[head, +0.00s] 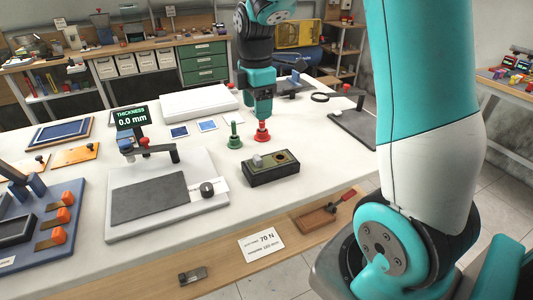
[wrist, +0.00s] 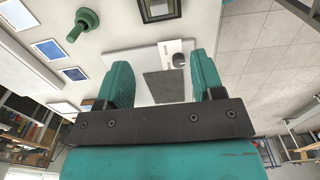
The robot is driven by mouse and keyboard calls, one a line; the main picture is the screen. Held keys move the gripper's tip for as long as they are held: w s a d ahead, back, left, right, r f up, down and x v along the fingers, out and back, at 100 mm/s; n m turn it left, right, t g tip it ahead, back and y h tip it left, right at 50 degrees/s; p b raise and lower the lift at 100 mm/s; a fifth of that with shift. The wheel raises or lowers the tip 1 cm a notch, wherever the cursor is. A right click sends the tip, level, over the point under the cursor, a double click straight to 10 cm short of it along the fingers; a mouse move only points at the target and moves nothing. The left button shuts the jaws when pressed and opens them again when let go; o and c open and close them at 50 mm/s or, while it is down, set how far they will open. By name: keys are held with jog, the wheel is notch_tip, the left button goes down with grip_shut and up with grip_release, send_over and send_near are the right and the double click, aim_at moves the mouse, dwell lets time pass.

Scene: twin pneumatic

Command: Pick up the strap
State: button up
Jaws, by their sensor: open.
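I cannot make out a strap for sure in either view. My gripper (head: 260,108) points down over the back right part of the white table in the head view. In the wrist view my gripper (wrist: 160,68) shows two teal fingers spread apart with nothing seen between them but the scene beyond. A red plunger-shaped piece (head: 262,132) shows right below the gripper in the head view; whether they touch I cannot tell. A green plunger-shaped piece (head: 234,137) stands just left of it and also shows in the wrist view (wrist: 84,22).
A black box with a green-rimmed pad (head: 271,168) lies in front of the plungers. A thickness gauge with a dark plate (head: 150,198) stands to the left. A magnifier stand (head: 350,118) is at the right. Blue cards (head: 180,131) lie behind.

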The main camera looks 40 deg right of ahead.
jog(key=p, duration=0.1)
send_over(258, 157)
notch_tip(258, 157, down, 10)
jog(key=shift+f, duration=0.2)
notch_tip(258, 157, down, 5)
jog(key=shift+f+p, duration=0.1)
jog(key=shift+p, duration=0.7)
jog(key=c, duration=1)
